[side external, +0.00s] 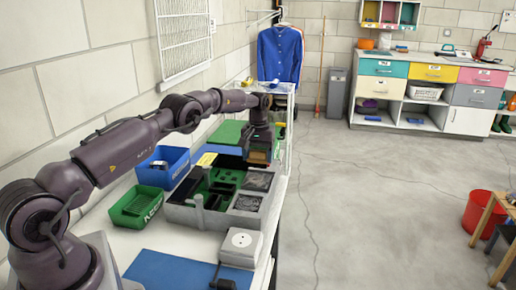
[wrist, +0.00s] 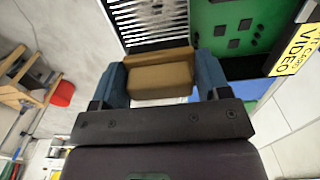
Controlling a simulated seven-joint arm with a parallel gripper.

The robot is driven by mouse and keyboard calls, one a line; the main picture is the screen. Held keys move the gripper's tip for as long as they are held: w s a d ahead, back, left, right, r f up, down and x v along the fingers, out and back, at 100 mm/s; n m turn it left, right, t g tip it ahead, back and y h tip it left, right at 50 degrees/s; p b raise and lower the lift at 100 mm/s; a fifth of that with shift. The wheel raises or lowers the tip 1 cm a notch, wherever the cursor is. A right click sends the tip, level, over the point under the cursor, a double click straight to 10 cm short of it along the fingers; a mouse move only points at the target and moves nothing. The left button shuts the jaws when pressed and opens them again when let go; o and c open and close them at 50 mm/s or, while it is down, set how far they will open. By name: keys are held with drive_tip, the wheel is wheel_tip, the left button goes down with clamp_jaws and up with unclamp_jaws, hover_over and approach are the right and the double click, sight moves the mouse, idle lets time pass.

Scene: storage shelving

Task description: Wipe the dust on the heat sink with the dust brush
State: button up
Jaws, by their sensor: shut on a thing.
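My gripper (side external: 258,153) is at the far end of the work table, beyond the grey case. It is shut on the dust brush, whose tan block-shaped body (wrist: 160,80) sits between the two blue fingers in the wrist view. The bristles are not clearly visible. Whether the brush touches the fins cannot be told.
The grey open case (side external: 180,213) with a green circuit board stands nearest my gripper. Green (side external: 135,208) and blue (side external: 165,168) bins line the wall side. A yellow label (side external: 206,159) is beside a green board (side external: 228,132). A white box (side external: 240,246) stands in front.

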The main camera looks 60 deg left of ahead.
sight(256, 187)
wheel_tip(256, 187, down, 3)
drive_tip(key=shift+f, duration=0.1)
drive_tip(key=shift+s+d, duration=0.45)
drive_tip(key=shift+d, duration=0.05)
drive_tip(key=shift+c, duration=0.4)
drive_tip(key=shift+s+d, duration=2.1)
drive_tip(key=shift+s, duration=0.05)
drive_tip(key=shift+w+a, duration=2.55)
drive_tip(key=shift+w, duration=0.1)
drive_tip(key=shift+w+d, duration=0.25)
drive_tip(key=shift+d, duration=0.2)
drive_tip(key=shift+s+d, duration=2.4)
drive_tip(key=shift+s, duration=0.1)
drive_tip(key=shift+w+a, duration=2.55)
drive_tip(key=shift+a, duration=0.05)
drive_tip(key=shift+r, duration=4.15)
